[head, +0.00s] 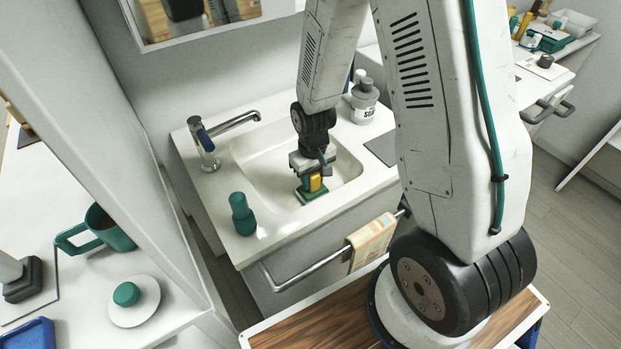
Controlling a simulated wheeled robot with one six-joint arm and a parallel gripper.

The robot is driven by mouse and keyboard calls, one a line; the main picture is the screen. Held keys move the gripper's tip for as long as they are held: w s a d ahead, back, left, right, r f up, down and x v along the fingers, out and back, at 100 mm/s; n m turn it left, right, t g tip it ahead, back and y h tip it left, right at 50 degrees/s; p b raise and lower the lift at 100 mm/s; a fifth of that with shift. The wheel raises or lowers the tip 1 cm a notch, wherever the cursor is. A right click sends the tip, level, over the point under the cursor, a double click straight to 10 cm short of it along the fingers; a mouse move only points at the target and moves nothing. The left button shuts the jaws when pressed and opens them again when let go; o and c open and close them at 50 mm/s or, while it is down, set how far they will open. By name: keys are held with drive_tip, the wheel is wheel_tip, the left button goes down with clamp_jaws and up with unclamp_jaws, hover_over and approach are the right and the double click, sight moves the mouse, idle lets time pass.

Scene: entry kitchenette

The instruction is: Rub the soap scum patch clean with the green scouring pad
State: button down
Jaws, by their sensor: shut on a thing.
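My gripper (314,181) points down over the front part of the white sink basin (257,158). It is shut on the green scouring pad (312,195), which shows a yellow block on top and a green layer underneath. The pad is at the basin's front inner side. I cannot tell whether its underside touches the surface. I cannot make out the soap scum patch; the pad, gripper or arm may cover it.
A chrome faucet (207,146) stands at the basin's left. A green bottle (242,214) stands on the front left rim, and a grey soap dispenser (364,101) at the back right. A towel bar (300,274) with a cloth (373,242) juts out in front.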

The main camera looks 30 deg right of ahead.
drive_tip(key=shift+s+a+f, duration=0.1)
drive_tip(key=shift+s+a, duration=0.05)
drive_tip(key=shift+s, duration=0.05)
drive_tip(key=shift+a, duration=0.7)
drive_tip(key=shift+d, duration=0.1)
drive_tip(key=shift+w+d, duration=0.1)
drive_tip(key=shift+d, duration=0.75)
drive_tip(key=shift+a, duration=0.1)
drive_tip(key=shift+s+a, duration=0.2)
drive_tip(key=shift+a, duration=0.65)
drive_tip(key=shift+f, duration=0.1)
drive_tip(key=shift+d, duration=0.15)
